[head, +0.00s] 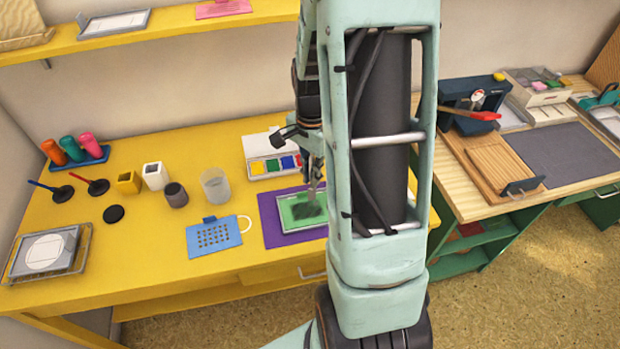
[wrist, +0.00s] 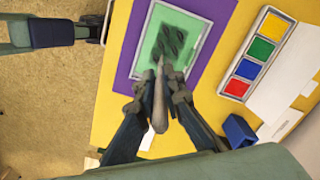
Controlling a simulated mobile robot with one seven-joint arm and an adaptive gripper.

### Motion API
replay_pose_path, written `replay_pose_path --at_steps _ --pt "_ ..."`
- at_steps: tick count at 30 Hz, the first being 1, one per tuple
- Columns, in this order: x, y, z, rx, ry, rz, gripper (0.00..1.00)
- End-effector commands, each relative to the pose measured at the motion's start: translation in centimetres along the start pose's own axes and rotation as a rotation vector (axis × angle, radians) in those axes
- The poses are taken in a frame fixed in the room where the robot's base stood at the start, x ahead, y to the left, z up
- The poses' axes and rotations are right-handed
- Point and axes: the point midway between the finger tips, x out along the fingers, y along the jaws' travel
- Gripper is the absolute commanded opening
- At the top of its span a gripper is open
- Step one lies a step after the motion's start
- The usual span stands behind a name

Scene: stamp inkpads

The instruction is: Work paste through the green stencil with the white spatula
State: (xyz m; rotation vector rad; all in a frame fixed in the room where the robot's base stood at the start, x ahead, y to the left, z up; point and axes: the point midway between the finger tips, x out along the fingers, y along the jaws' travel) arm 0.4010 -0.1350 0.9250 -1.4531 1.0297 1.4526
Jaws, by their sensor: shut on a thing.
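The green stencil (head: 300,209) lies in a pale frame on a purple mat (head: 271,232) on the yellow table. In the wrist view the green stencil (wrist: 157,60) has a dark leaf-like pattern or paste in its middle. My gripper (wrist: 161,92) is shut on a slim pale tool (wrist: 158,110), which looks like the white spatula. Its tip points at the lower part of the dark patch; I cannot tell whether it touches. In the head view my gripper (head: 313,160) is above the stencil, partly hidden behind my arm.
A paint box (head: 258,147) with several coloured squares stands behind the mat. A blue perforated card (head: 213,237) lies left of it. A clear cup (head: 215,186), a dark jar (head: 176,195) and small holders stand further left. A second desk with a red-handled tool (head: 470,112) is at right.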

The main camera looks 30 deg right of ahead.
Motion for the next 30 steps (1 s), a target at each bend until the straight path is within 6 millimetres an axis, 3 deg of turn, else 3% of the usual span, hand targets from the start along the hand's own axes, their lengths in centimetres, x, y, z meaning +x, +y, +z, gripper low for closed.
replay_pose_path --at_steps 6,30 --pt "-1.8 -0.1 -0.4 -0.002 0.0 0.0 0.0" --pt "-1.8 -0.1 -0.4 -0.002 0.0 0.0 0.0"
